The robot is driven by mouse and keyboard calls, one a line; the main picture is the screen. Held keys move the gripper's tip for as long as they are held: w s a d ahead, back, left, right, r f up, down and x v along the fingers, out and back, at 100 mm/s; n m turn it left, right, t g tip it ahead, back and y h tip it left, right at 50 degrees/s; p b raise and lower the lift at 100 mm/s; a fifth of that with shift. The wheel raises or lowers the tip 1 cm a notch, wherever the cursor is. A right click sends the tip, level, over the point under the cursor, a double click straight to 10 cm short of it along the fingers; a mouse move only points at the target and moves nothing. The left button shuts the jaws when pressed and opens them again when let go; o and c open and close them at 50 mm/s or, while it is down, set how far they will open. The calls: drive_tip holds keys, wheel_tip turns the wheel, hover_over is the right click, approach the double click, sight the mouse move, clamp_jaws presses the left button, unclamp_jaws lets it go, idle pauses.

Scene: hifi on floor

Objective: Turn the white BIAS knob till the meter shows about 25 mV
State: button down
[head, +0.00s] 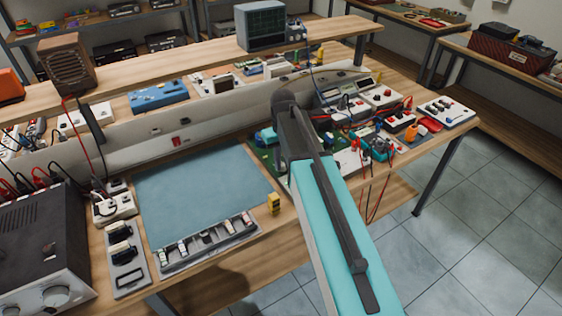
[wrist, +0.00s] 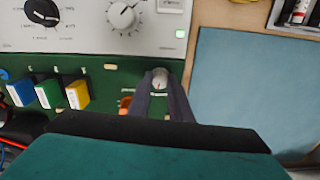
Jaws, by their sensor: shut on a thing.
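In the wrist view, my gripper (wrist: 160,92) points at a green board (wrist: 110,68). Its two dark fingers are shut on a small white knob (wrist: 160,77), one on each side. Its label is too small to read, but it fits the BIAS knob. No mV reading is legible. In the head view, my arm hides the knob and most of the board.
Blue, green and yellow blocks (wrist: 77,94) stand on the board left of my fingers. An orange part (wrist: 125,101) sits close by my left finger. A blue mat (head: 200,195) and a parts tray (head: 210,243) lie left of my arm. Wired boxes (head: 380,97) crowd the right.

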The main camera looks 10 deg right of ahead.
sight(283, 164)
drive_tip(key=shift+s+f+m, duration=0.1)
drive_tip(key=shift+s+m, duration=0.1)
drive_tip(key=shift+m, duration=1.3)
drive_tip(key=c, duration=1.6)
unclamp_jaws()
drive_tip(key=shift+w+r, duration=0.1)
drive_tip(key=shift+r, duration=0.15)
drive_tip(key=shift+r+p, duration=0.45)
drive_tip(key=shift+p, duration=0.1)
drive_tip(key=shift+r+p, duration=4)
drive_tip(key=shift+r, duration=2.25)
